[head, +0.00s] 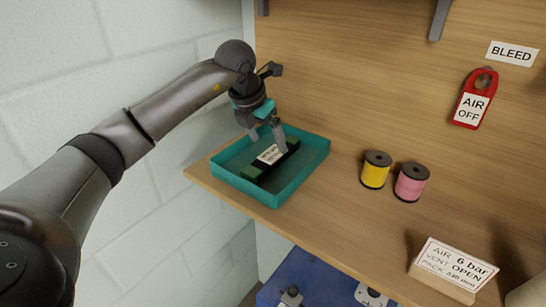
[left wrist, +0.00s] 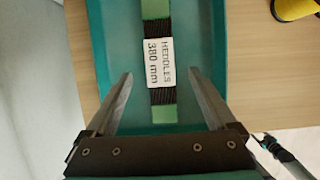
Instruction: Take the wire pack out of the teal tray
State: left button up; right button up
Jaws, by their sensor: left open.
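The wire pack (head: 264,168) lies in the teal tray (head: 273,196) on the wooden shelf. It is a long dark bundle with green ends and a white label; in the left wrist view the pack (left wrist: 161,97) reads "HEDDLES 380 mm". The tray (left wrist: 104,50) also shows there. My left gripper (head: 268,142) is over the tray, open and empty. In the left wrist view the open fingers (left wrist: 160,75) appear on either side of the pack, with gaps. I cannot tell how far above it they are. My right gripper is not in view.
A yellow spool (head: 375,171) and a pink spool (head: 411,182) stand right of the tray. A sign block (head: 446,280) is at the front right. A red "AIR OFF" tag (head: 471,100) hangs on the back panel. A white brick wall (head: 140,60) is on the left.

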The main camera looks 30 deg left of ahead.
aim_at(273, 153)
pick_arm(q)
jog(key=p+x, duration=0.1)
jog(key=x, duration=0.4)
jog(key=shift+c, duration=0.2)
grip_shut()
dwell(0.5)
